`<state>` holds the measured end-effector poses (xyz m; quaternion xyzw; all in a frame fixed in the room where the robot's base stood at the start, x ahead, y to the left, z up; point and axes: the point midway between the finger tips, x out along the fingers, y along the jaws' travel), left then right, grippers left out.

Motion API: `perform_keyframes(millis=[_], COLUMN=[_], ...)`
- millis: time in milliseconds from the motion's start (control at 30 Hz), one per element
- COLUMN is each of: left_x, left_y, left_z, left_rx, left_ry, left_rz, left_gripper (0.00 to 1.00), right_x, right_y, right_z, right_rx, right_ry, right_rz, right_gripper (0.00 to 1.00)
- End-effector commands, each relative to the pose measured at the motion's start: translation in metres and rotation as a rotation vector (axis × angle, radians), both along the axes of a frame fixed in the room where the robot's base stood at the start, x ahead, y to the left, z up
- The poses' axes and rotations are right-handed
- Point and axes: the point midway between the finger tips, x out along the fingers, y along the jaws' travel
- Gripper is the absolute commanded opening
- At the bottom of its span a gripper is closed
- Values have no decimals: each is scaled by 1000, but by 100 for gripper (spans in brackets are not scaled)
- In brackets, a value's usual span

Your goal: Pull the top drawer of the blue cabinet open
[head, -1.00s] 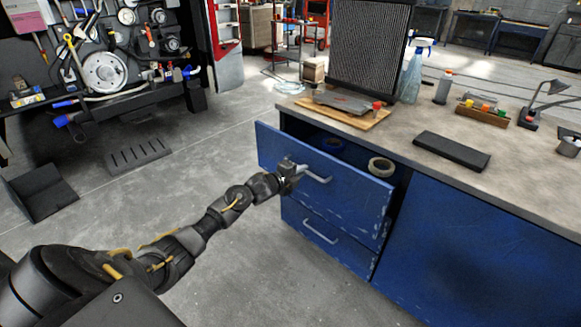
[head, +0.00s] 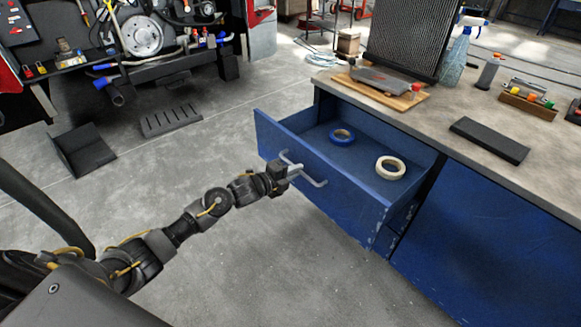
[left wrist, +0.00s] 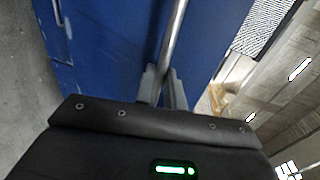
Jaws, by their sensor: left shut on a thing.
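The blue cabinet (head: 480,240) stands at the right in the head view. Its top drawer (head: 340,190) is pulled well out, and its inside shows. A blue tape roll (head: 342,136) and a cream tape roll (head: 390,168) lie in the drawer. My left gripper (head: 284,172) is shut on the drawer's metal handle (head: 314,182), at the handle's left part. In the left wrist view, the handle (left wrist: 174,45) runs between the two fingers (left wrist: 163,85) against the blue drawer front. My right gripper is not in view.
The worktop (head: 420,115) carries a wooden board (head: 395,97), a black radiator panel (head: 405,35), a spray bottle (head: 458,55) and a dark flat block (head: 490,139). Open concrete floor (head: 220,150) lies left of the drawer. Dark ramp-like pieces (head: 80,150) rest on the floor.

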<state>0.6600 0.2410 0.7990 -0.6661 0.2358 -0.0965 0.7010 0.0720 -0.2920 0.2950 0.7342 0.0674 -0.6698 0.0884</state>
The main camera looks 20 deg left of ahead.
Motion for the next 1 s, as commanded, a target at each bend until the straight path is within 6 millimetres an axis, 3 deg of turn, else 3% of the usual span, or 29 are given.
perform_keyframes(millis=[367,400,533,833,1000], left_x=[-1,-1,-1,-3,-21], left_y=[0,0,0,1,11], left_z=[0,0,0,0,3], left_rx=[1,1,1,1,2], left_ry=[0,0,0,0,1], left_rz=[-2,-2,-1,-1,-1], left_gripper=[0,16,31,31,31], right_x=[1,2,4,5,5], right_y=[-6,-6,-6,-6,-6], right_z=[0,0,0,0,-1], right_rx=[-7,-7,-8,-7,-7], right_ry=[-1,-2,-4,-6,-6], right_rz=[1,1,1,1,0], right_gripper=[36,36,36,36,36])
